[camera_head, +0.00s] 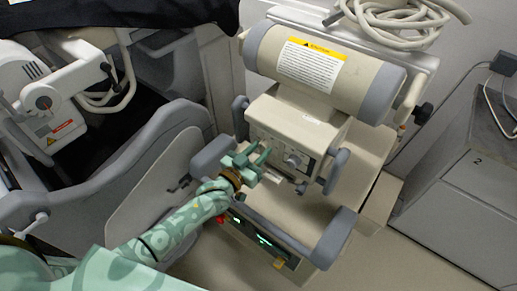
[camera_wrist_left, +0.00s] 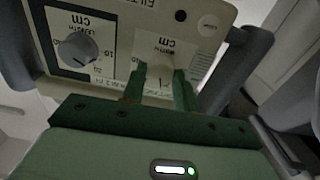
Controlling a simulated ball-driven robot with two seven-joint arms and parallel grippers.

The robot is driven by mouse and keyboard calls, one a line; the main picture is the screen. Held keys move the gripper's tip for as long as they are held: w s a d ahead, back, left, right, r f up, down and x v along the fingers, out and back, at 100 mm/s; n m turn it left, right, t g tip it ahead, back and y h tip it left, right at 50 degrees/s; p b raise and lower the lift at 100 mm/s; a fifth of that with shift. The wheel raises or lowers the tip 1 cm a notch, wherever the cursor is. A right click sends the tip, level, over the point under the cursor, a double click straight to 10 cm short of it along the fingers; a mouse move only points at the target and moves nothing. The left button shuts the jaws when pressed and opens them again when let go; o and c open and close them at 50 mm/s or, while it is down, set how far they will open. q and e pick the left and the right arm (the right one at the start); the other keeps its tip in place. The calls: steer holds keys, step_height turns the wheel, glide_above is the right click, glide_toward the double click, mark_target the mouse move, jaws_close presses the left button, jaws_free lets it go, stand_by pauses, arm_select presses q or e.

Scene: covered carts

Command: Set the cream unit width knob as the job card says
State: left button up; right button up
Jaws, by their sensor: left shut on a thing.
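The cream unit (camera_head: 300,120) stands on a cart, with a dial panel facing me. My left gripper (camera_head: 257,153) is at the left part of this panel. In the left wrist view, which shows the panel upside down, my left gripper (camera_wrist_left: 159,80) is shut on the width knob (camera_wrist_left: 158,78). The fingers stand on both sides of the knob and hide much of it and its scale. The grey length knob (camera_wrist_left: 77,50) is beside it; it also shows in the head view (camera_head: 294,160). I cannot read the width setting. No readable job card shows. My right gripper is not in view.
A large cream cylinder (camera_head: 325,75) with a yellow-topped label (camera_head: 311,62) sits above the panel. Grey handles (camera_head: 337,170) flank the panel. Below is a grey-edged cart part (camera_head: 335,238) with lit displays. Grey cabinets (camera_head: 470,190) stand right, with open floor between.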

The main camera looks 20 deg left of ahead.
arm_select(q)
steer(key=shift+n, duration=0.8)
steer(key=shift+n+p, duration=0.3)
steer(key=shift+p, duration=0.05)
steer(key=o, duration=1)
steer(key=shift+s, duration=0.1)
steer(key=p+v, duration=0.2)
steer(key=v, duration=1.4)
steer(key=shift+s+a, duration=0.1)
